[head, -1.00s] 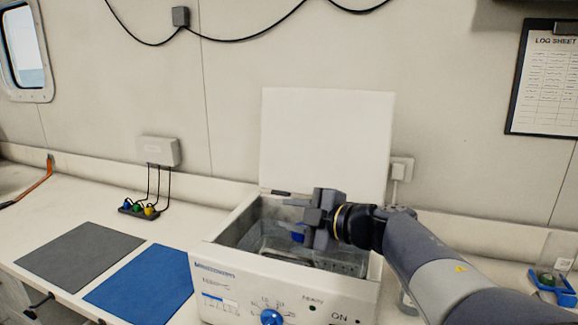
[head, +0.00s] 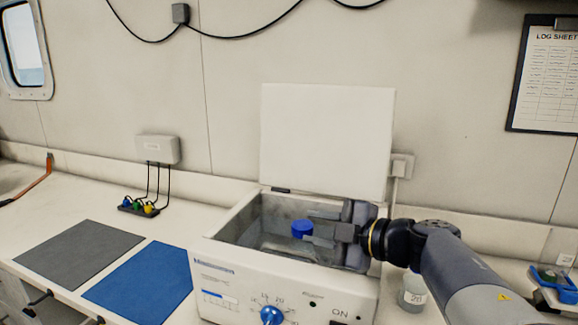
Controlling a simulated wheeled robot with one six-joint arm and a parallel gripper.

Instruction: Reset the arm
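My gripper (head: 318,234) is over the right part of the open white bath box (head: 225,285), its fingers pointing left. The two fingers look parted and hold nothing that I can see. A blue-capped item (head: 302,229) is in the bath basin, just left of the fingertips. Only its cap shows clearly, and I cannot tell whether a fingertip touches it. The white lid (head: 327,140) stands raised at the back. My arm reaches in from the lower right.
A grey mat (head: 80,252) and a blue mat (head: 145,283) lie clear on the bench at left.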

